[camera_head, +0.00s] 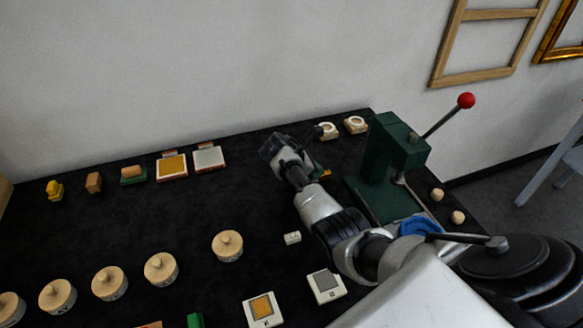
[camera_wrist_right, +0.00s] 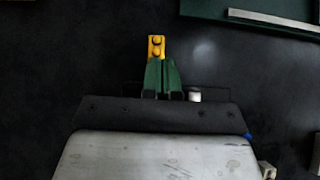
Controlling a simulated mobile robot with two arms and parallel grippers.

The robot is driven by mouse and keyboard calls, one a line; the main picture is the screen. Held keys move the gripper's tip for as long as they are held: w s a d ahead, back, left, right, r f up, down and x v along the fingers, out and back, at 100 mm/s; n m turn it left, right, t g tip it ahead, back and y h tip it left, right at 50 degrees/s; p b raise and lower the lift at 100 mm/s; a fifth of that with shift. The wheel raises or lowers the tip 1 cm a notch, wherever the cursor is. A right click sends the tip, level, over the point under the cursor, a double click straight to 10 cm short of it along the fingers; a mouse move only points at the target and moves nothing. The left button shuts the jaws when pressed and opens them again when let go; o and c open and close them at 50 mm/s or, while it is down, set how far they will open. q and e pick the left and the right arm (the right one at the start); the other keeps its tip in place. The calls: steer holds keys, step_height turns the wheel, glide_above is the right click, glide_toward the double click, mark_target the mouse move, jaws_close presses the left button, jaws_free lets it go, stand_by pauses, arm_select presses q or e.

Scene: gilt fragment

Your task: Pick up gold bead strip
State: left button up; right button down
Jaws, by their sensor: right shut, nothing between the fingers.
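The gold bead strip (camera_wrist_right: 156,46) is a short yellow bar with round beads. It lies on the black table top in the right wrist view, just beyond the tips of my right gripper (camera_wrist_right: 161,63). The two green fingers are shut side by side with nothing between them. I cannot tell whether the tips touch or cover the near end of the strip. In the head view the strip (camera_head: 326,173) is a small gold spot beside my right wrist, left of the green press. My left gripper is not in view.
A green press (camera_head: 386,165) with a red-knobbed lever (camera_head: 465,101) stands close right of the strip. Two pale ring-topped pieces (camera_head: 327,130) sit behind. Round wooden boxes (camera_head: 227,246) and small tiles (camera_head: 325,285) lie left and in front. Bare black table lies left of my wrist.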

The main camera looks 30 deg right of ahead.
steer(key=d, duration=0.2)
steer(key=s+d+p, duration=0.1)
steer(key=d, duration=0.2)
steer(key=s+d, duration=0.1)
steer(key=d, duration=0.2)
steer(key=shift+s+d+p, duration=0.1)
steer(key=shift+d+p, duration=0.1)
steer(key=shift+p, duration=0.15)
steer(key=shift+s+d+f, duration=0.1)
steer(key=shift+s+d, duration=0.05)
steer(key=shift+d, duration=0.35)
steer(key=shift+s+d, duration=0.15)
steer(key=shift+d, duration=0.65)
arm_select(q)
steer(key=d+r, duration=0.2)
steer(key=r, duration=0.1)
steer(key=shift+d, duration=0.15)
arm_select(e)
steer(key=shift+a, duration=0.1)
